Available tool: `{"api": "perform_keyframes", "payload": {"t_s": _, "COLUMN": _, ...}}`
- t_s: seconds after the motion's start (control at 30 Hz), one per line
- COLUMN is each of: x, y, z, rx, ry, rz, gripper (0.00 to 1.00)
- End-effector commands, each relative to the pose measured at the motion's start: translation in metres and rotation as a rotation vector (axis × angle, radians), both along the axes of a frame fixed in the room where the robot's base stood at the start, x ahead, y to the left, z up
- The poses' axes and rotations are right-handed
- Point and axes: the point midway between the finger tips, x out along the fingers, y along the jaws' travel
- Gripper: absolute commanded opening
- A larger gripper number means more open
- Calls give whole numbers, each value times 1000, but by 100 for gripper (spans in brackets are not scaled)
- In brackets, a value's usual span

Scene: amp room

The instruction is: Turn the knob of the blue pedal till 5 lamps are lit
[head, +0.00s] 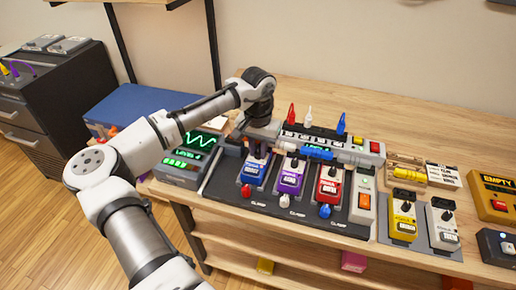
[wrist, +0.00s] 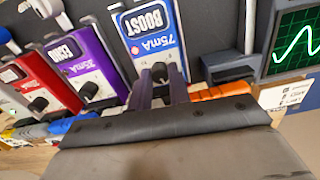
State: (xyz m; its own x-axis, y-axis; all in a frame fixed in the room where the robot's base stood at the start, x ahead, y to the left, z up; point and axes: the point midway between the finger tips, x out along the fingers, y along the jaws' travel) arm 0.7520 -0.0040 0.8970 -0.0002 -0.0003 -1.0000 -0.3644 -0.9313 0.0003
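The blue pedal (head: 254,170) stands at the left end of the dark board in the head view. In the wrist view the blue pedal (wrist: 150,30) reads "75mA BOOST", with its dark knob (wrist: 160,72) at the lower edge. My gripper (head: 259,150) points down over this pedal. In the wrist view the two fingers of my gripper (wrist: 160,85) stand on either side of the knob. Whether they touch it is unclear. A meter box (head: 180,170) left of the board shows a green wave and several lit green bars, too small to read surely.
A purple pedal (head: 291,177) and a red pedal (head: 328,185) stand close on the right. A power strip (head: 335,142) with coloured plugs lies behind them. Yellow (head: 403,218) and white (head: 443,225) pedals stand further right. The back of the table is clear.

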Motion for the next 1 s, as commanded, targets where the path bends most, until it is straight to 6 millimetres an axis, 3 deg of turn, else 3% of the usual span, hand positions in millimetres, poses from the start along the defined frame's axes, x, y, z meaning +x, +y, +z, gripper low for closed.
{"api": "perform_keyframes", "payload": {"t_s": 0.37, "x": 0, "y": 0, "z": 1, "rx": -1, "ry": 1, "rz": -48, "gripper": 0}}
{"api": "perform_keyframes", "payload": {"t_s": 1.0, "x": 0, "y": 0, "z": 1, "rx": -2, "ry": 1, "rz": -441, "gripper": 0}}
